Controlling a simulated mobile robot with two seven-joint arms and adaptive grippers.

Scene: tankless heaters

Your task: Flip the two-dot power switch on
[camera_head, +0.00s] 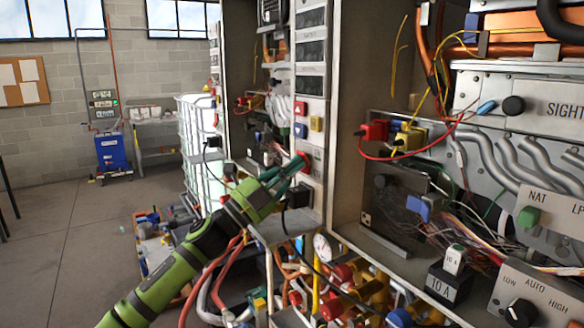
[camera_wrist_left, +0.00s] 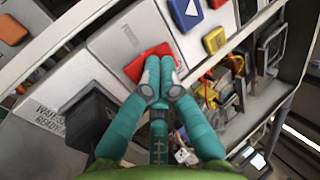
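A red rocker switch (camera_wrist_left: 150,62) sits on a pale panel plate in the left wrist view, beside faint lettering that seems to read POWER. It also shows partly behind my fingers in the head view (camera_head: 305,157). My left gripper (camera_head: 296,172) is at this panel, with its teal fingers brought together. In the left wrist view its fingertips (camera_wrist_left: 160,78) overlap the lower edge of the red switch; I cannot tell whether they touch it. Nothing shows between them. No two-dot mark is readable on this switch. My right gripper is not in view.
Blue (camera_wrist_left: 187,12) and yellow (camera_wrist_left: 214,40) buttons sit near the red switch. A black plug (camera_head: 298,195) juts out below it. At right, an open cabinet holds a blue switch (camera_head: 418,207), wires and a black knob (camera_head: 513,105). Open floor (camera_head: 80,230) lies at left.

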